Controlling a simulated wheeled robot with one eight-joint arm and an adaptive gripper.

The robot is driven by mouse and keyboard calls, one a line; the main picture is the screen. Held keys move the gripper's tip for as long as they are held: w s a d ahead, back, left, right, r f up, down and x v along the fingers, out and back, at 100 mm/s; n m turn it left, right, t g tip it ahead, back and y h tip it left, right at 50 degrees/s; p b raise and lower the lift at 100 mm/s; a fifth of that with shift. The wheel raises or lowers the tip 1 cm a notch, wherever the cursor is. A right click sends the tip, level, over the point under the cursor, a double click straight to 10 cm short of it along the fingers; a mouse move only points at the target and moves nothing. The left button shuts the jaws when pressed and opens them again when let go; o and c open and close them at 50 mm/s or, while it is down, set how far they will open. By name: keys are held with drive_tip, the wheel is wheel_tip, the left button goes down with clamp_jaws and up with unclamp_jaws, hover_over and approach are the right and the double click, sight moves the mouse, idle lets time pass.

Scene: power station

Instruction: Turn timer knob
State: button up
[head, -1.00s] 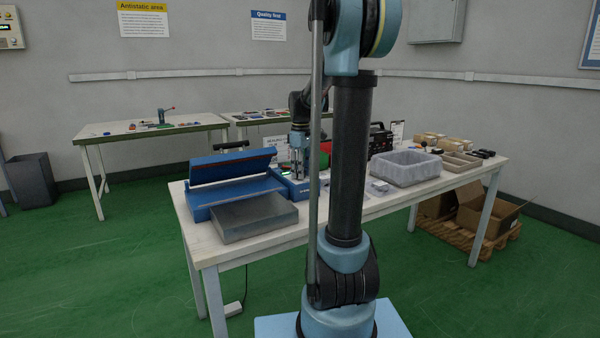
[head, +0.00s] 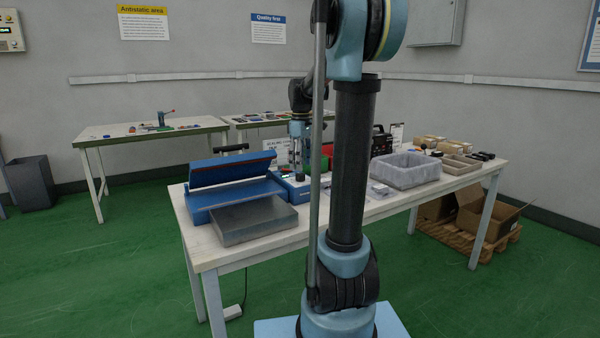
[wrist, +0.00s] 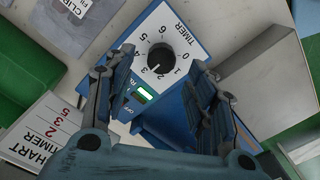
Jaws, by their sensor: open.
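The black round timer knob (wrist: 160,58) sits on a white TIMER dial with numbers around it, on a blue control box (wrist: 150,118) with a small lit green display. I cannot clearly make out where the knob points. In the wrist view my gripper (wrist: 161,68) is open, with one finger to each side of the knob and nothing between them. In the head view my gripper (head: 299,172) is above the blue control box (head: 293,188), beside the blue sealer (head: 235,178) with its raised arm. The knob cannot be made out there.
A grey metal block (head: 254,220) lies in front of the sealer. A chart card (wrist: 42,130) labelled TIMER lies at the wrist view's lower left. A grey bin (head: 406,170) stands farther right on the table (head: 262,242).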

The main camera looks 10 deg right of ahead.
sight(301, 173)
wheel_tip(301, 173, up, 7)
drive_tip(key=shift+r, duration=0.15)
idle(0.4)
